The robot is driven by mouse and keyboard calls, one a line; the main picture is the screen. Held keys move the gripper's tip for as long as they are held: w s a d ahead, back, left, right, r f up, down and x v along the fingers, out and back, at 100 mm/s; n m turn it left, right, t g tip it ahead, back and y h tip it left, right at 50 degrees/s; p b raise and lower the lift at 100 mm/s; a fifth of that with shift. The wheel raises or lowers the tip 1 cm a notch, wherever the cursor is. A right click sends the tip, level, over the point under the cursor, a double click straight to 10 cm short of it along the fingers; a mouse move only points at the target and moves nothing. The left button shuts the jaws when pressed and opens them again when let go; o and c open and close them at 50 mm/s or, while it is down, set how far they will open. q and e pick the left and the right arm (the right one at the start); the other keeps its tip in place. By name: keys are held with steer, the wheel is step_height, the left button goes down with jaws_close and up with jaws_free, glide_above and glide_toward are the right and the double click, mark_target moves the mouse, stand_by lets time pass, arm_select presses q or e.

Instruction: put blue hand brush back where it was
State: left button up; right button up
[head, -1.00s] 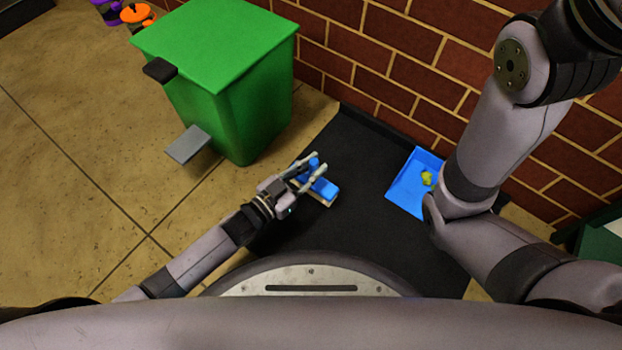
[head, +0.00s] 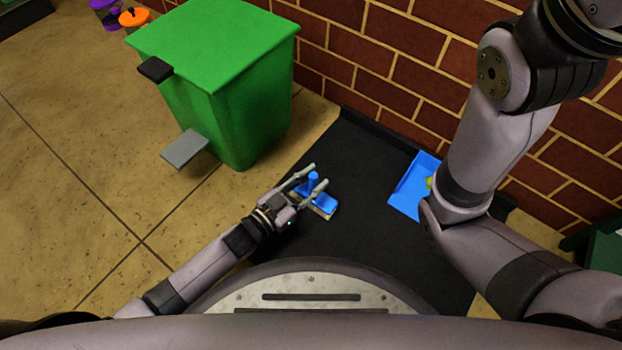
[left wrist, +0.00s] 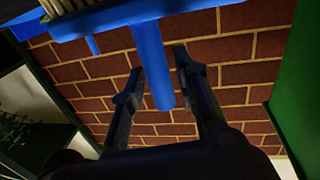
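The blue hand brush (head: 328,203) has a pale bristle edge and is at the dark mat, with its stubby handle sticking up. My left gripper (head: 320,175) is at the brush, with its fingers on either side of the handle. In the left wrist view the brush handle (left wrist: 154,62) hangs between the two fingers (left wrist: 160,85), with gaps beside it, so the gripper looks open. Part of the bristles shows at the top of that view. My right gripper is not visible; only my right arm shows.
A blue dustpan (head: 406,192) with a yellowish thing in it is at the mat's right, partly behind my right arm. The dark mat (head: 365,165) is clear between brush and dustpan. A green bin (head: 230,110) with a grey pedal (head: 185,149) stands left, a brick wall (head: 380,50) behind.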

arm_select(q)
steer(key=shift+o, duration=0.6)
steer(key=shift+r, duration=0.25)
steer(key=shift+s+a+r+p, duration=0.1)
steer(key=shift+s+a+p, duration=0.2)
steer(key=shift+p, duration=0.15)
steer(key=p+v, duration=0.5)
steer(key=v, duration=0.6)
steer(key=shift+a, duration=0.1)
